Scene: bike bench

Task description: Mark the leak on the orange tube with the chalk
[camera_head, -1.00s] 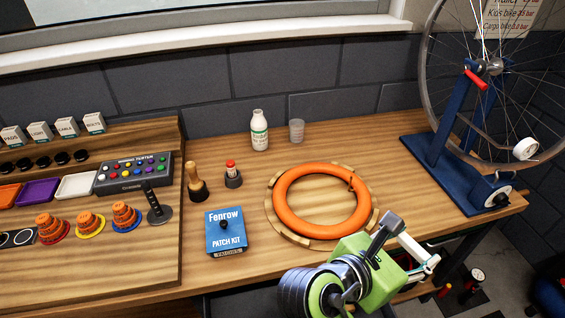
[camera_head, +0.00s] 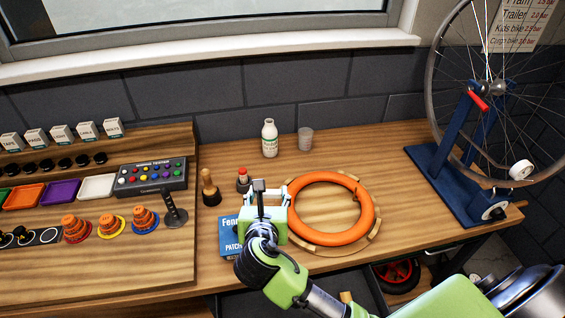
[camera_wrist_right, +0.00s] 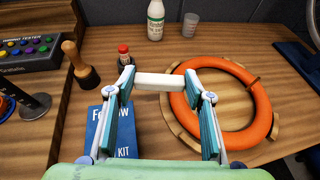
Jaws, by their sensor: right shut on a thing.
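The orange tube (camera_head: 366,212) lies as a ring on a round wooden base (camera_head: 374,234) on the bench; both also show in the right wrist view. A small dark stub (camera_head: 356,194) sits on the ring's upper right; I cannot tell whether it is a valve or the leak. My right gripper (camera_head: 264,192) is above the blue patch kit, left of the tube. In the right wrist view its fingers (camera_wrist_right: 161,84) are shut on a white stick, the chalk (camera_wrist_right: 166,80), held crosswise and apart from the tube. My left gripper is out of view.
The patch kit (camera_head: 229,241) is partly hidden under my right gripper. A wooden-handled tool (camera_head: 209,190), a red-capped small bottle (camera_head: 243,180), a white bottle (camera_head: 269,138) and a cup (camera_head: 305,139) stand behind. A blue wheel stand (camera_head: 450,185) is at right. Bench right of the tube is clear.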

